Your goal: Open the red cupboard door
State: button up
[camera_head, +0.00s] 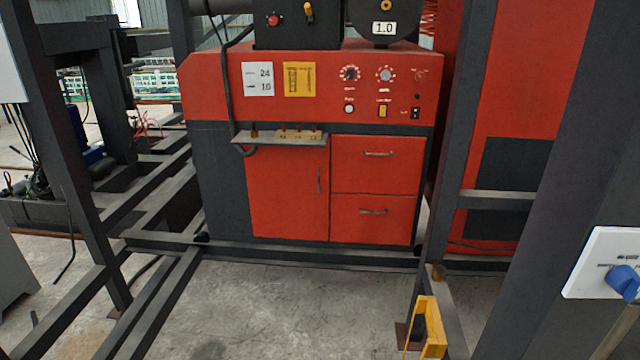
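The red cupboard door (288,195) is on the lower left of the red and dark grey machine, in the middle of the head camera view. It looks shut, flush with the front. A small upright handle (319,180) sits near its right edge. A small shelf (280,139) juts out over the top of the door and hides its upper edge. My gripper is not in view.
Two red drawers (376,165) with horizontal handles are right of the door. A control panel (382,88) is above. Dark steel frame posts (462,150) stand right and left. A low beam (300,256) crosses before the machine. The concrete floor (270,310) in front is clear.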

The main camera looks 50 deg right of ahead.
aim_at(289, 186)
jog(key=i, duration=0.85)
jog(key=u, duration=0.15)
jog(key=k, duration=0.85)
jog(key=z, duration=0.15)
jog(key=i, duration=0.75)
